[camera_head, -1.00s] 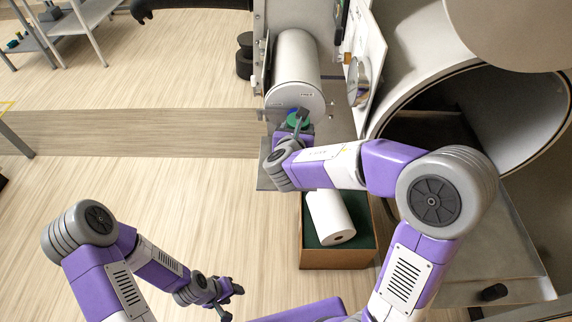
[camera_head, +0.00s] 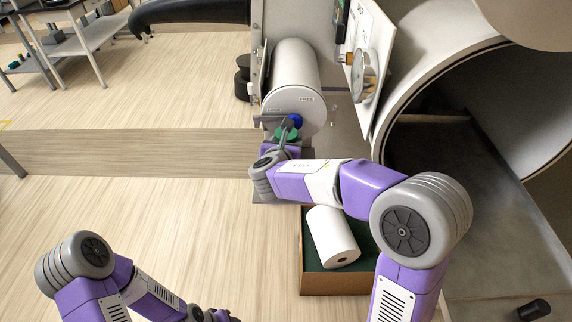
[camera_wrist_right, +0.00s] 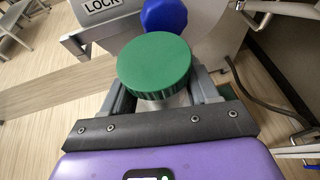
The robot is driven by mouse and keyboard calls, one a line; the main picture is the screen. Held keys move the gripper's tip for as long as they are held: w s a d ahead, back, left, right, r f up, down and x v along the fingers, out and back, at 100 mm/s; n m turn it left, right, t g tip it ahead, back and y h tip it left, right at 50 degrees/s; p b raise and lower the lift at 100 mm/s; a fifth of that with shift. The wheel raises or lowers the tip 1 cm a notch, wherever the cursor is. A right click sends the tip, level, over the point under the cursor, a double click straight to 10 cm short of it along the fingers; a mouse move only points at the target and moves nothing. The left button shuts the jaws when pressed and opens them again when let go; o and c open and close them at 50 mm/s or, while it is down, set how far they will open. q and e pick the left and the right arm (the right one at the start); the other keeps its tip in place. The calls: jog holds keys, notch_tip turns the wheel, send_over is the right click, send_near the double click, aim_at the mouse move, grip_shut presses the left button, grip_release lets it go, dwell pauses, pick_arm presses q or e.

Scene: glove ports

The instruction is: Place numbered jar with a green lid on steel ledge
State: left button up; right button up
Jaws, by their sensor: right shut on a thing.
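The jar's round green lid (camera_head: 286,134) shows in the head view between the fingers of my right gripper (camera_head: 287,128). In the right wrist view the green lid (camera_wrist_right: 154,66) fills the space between the two grey fingers, which are shut on the jar. Its body is mostly hidden under the lid, and no number is readable. The jar is in front of the white cylinder's end, close to a blue knob (camera_head: 296,121). A grey metal plate (camera_head: 268,197), possibly the steel ledge, shows partly below my right wrist. My left gripper (camera_head: 207,314) is mostly cut off at the bottom edge.
The white cylinder (camera_head: 293,75) is behind the jar. An open box (camera_head: 335,284) holding a white roll (camera_head: 332,237) is below my right forearm. A large round opening (camera_head: 480,130) is at the right. Open floor (camera_head: 130,200) lies left.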

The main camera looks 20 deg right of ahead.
notch_tip(320, 180, down, 6)
jog(key=shift+f+b, duration=0.1)
jog(key=shift+b, duration=1.05)
jog(key=shift+f, duration=0.15)
jog(key=o, duration=1.1)
